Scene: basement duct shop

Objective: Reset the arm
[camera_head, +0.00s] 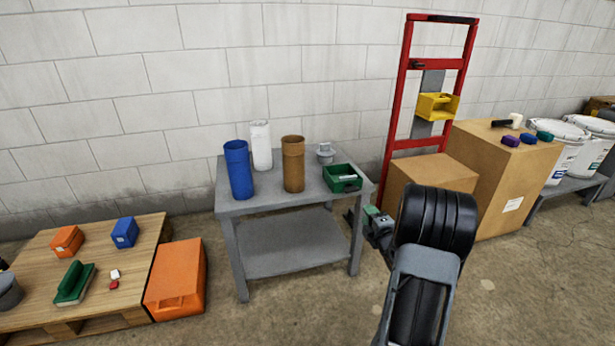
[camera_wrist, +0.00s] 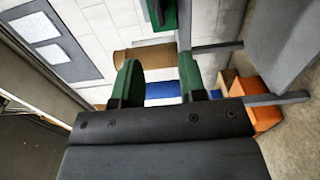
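My gripper (camera_head: 368,218) is beside the right front corner of the grey table (camera_head: 295,246), slightly below the tabletop's level in the picture. My black and grey arm reaches up to it from the bottom right. In the wrist view, the two green fingers of my gripper (camera_wrist: 161,82) stand apart, with nothing seen held between them. Beyond them show the brown cylinder (camera_wrist: 150,56) and a strip of the blue cylinder (camera_wrist: 163,90). Part of the green bin (camera_wrist: 170,14) shows at the top.
On the table stand a blue cylinder (camera_head: 239,172), a white cylinder (camera_head: 261,146), a brown cylinder (camera_head: 293,166) and a green bin (camera_head: 342,179). A red hand truck (camera_head: 391,125) and cardboard boxes (camera_head: 507,185) stand behind my arm. An orange crate (camera_head: 176,281) is left. Floor at right front is clear.

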